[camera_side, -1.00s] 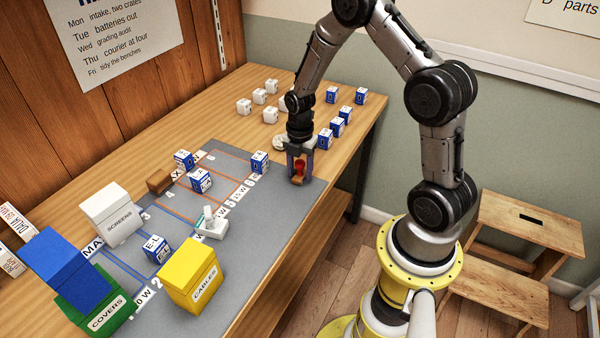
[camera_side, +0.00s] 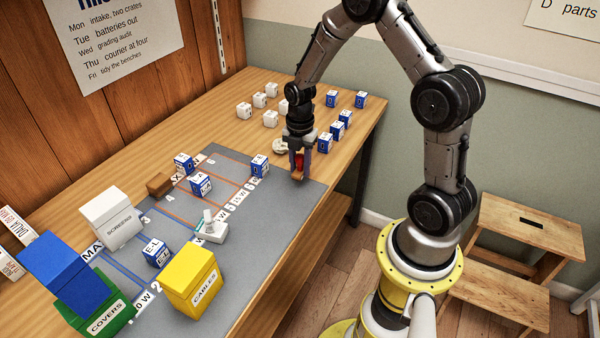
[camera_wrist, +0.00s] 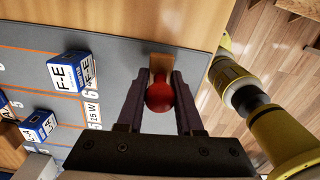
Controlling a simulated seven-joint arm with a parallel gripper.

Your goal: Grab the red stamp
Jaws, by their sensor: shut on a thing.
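The red stamp (camera_wrist: 160,97) has a round red knob and a wooden base. It is between the two fingers of my gripper (camera_wrist: 158,90) in the wrist view, and the fingers are shut on it. In the side view the stamp (camera_side: 299,162) shows as a strip of red between the fingers of my gripper (camera_side: 299,170), at the right part of the grey mat (camera_side: 285,200). The fingers hide most of it there. I cannot tell whether its base touches the mat.
A blue-and-white block (camera_side: 259,166) stands left of my gripper, and more blue blocks (camera_side: 325,142) stand behind it. White blocks (camera_side: 270,116) are at the back. The yellow CABLES box (camera_side: 190,276) and white SCREENS box (camera_side: 111,217) stand front left. The mat's front right is clear.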

